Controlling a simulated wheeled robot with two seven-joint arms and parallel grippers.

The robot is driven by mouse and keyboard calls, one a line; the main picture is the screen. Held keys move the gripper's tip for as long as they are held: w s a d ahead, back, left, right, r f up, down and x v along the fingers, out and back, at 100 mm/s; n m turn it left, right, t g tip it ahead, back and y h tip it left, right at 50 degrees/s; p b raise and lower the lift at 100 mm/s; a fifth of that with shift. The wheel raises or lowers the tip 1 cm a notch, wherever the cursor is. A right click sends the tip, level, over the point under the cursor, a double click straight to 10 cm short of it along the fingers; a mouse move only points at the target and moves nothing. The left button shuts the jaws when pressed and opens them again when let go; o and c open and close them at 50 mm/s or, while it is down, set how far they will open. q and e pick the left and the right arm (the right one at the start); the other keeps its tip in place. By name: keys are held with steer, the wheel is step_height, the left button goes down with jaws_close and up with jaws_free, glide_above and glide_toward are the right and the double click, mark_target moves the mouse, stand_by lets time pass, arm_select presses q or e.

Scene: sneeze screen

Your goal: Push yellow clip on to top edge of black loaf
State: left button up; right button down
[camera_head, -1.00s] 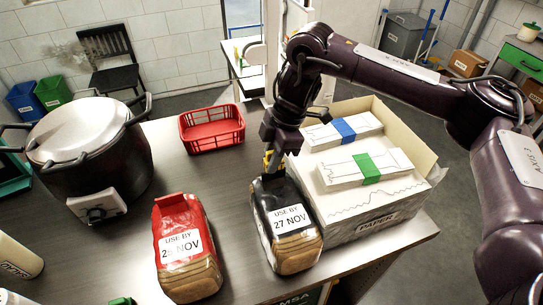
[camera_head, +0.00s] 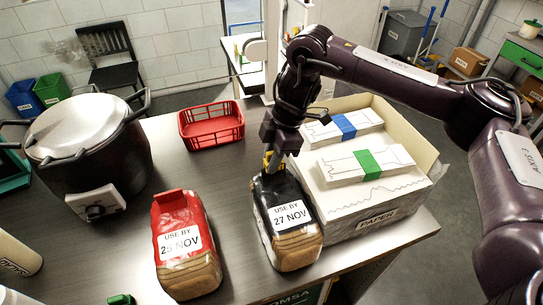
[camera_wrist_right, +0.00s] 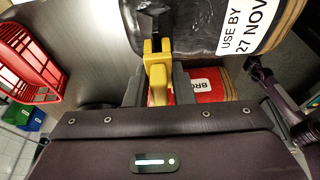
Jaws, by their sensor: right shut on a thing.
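The black loaf (camera_head: 287,228) lies on the counter with a white label reading "USE BY 27 NOV". It also shows at the top of the right wrist view (camera_wrist_right: 190,30). The yellow clip (camera_wrist_right: 158,70) is between the fingers of my right gripper (camera_wrist_right: 158,88), which is shut on it. The clip's forked end is at the gathered black top edge of the loaf. I cannot tell how far the edge sits inside the fork. In the head view my right gripper (camera_head: 270,162) is right above the loaf's far end. My left gripper is not in view.
A red loaf (camera_head: 183,240) lies left of the black one. A paper box (camera_head: 372,215) with banded stacks stands close at the right. A red basket (camera_head: 211,127) and a large pot (camera_head: 98,150) stand further back. Bare counter lies between the loaves.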

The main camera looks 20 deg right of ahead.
steer(key=shift+f, duration=0.6)
steer(key=c, duration=1.2)
jaws_free()
steer(key=shift+o, duration=0.2)
steer(key=shift+r, duration=0.1)
steer(key=shift+p+v, duration=3.5)
steer(key=shift+p, duration=0.05)
